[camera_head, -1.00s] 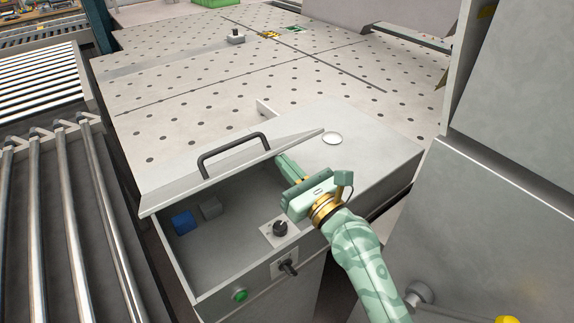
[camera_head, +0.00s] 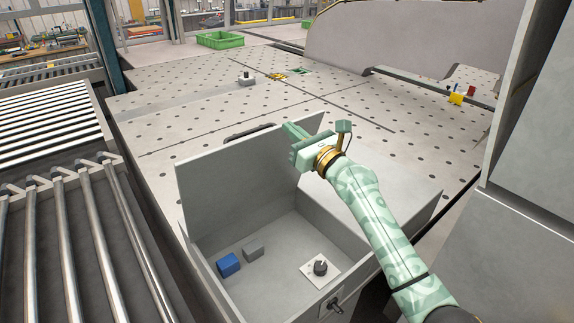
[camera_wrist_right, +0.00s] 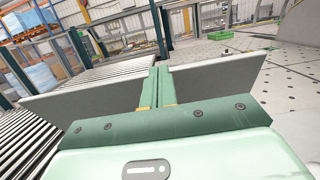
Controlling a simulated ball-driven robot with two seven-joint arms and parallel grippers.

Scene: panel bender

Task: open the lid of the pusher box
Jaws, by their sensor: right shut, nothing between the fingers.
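The pusher box (camera_head: 262,290) is open at the bottom centre of the head view. Its grey lid (camera_head: 235,185) stands steeply raised at the far side of the opening. The lid's dark handle (camera_head: 248,130) is mostly hidden behind the lid's top edge. My right gripper (camera_head: 293,131) is shut and empty, at the inner face of the lid near its upper right edge. In the right wrist view, the closed fingers (camera_wrist_right: 158,85) lie against or just in front of the lid (camera_wrist_right: 95,103); exact contact is unclear. My left gripper is not in view.
Inside the box are a blue block (camera_head: 228,264), a grey block (camera_head: 253,249) and a black knob (camera_head: 320,268) on a plate. A roller conveyor (camera_head: 75,225) runs along the left. A grey cabinet (camera_head: 500,240) stands right. The perforated table (camera_head: 400,130) lies behind.

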